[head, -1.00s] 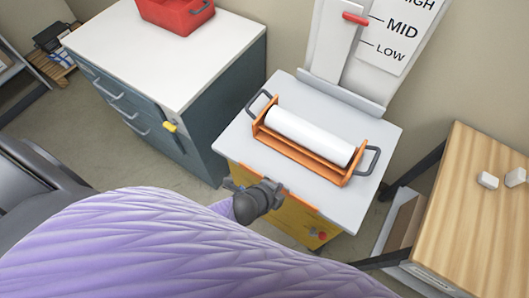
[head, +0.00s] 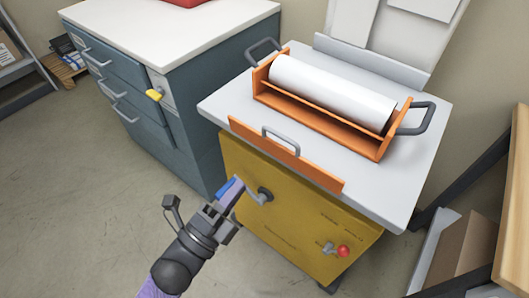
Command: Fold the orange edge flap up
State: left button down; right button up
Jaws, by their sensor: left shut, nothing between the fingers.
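The orange edge flap (head: 310,173) runs along the front edge of the laminator's pale top (head: 225,104). Its front face shows above and at the edge, and it looks raised, though its exact angle is hard to tell. A grey handle (head: 280,138) arches over its upper edge. My left gripper (head: 236,186) is shut and empty, below the flap in front of the yellow cabinet front (head: 290,220). Its tip is close to a grey crank (head: 264,195); whether they touch is unclear. My right gripper is out of view.
An orange cradle (head: 375,149) with a white roll (head: 330,92) and grey side handles sits on the top. A red knob (head: 344,251) is low on the cabinet. A blue-grey drawer cabinet (head: 200,120) stands left, a wooden table (head: 514,220) right. Floor at left is clear.

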aim_at(270, 148)
pick_arm(q)
jog(key=b+x, duration=0.1)
jog(key=x, duration=0.9)
jog(key=shift+d, duration=0.1)
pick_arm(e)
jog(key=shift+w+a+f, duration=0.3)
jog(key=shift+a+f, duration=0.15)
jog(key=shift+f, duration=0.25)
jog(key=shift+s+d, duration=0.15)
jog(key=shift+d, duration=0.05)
